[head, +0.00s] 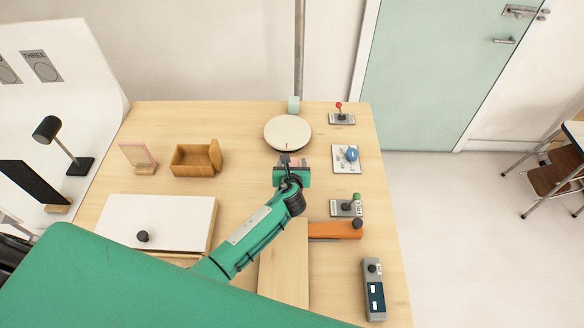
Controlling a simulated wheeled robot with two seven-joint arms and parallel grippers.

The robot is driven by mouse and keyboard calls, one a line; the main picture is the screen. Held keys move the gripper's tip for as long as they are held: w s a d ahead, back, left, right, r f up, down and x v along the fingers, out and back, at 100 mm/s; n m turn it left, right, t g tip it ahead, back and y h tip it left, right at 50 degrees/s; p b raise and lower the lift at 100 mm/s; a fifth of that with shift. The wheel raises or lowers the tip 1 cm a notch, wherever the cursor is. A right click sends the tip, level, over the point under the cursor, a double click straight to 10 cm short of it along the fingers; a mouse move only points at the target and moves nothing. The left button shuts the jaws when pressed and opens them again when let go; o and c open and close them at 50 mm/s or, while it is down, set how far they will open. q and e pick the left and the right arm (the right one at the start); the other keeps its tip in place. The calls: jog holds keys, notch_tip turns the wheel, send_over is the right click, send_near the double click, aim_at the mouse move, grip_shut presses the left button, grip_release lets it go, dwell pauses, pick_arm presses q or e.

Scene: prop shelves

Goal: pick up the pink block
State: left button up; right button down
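A small pink patch, which looks like the pink block (299,161), shows just beyond my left gripper (286,159), near the front edge of the round white plate. The gripper's green body and dark parts hide most of it. My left arm comes in from the lower left and reaches over the table's middle. The fingers are too small and overlapped to tell whether they are open or shut, or whether they touch the block. My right gripper is not in view.
On the wooden table (236,118) are the round plate (288,132), a pale green cube (293,104), a wooden box (190,162), a pink-framed stand (138,156), a white panel with a black knob (175,217), an orange lever piece (332,231) and several switch units at right.

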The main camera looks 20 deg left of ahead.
pick_arm(q)
jog(key=c, duration=0.9)
jog(key=shift+r, duration=0.15)
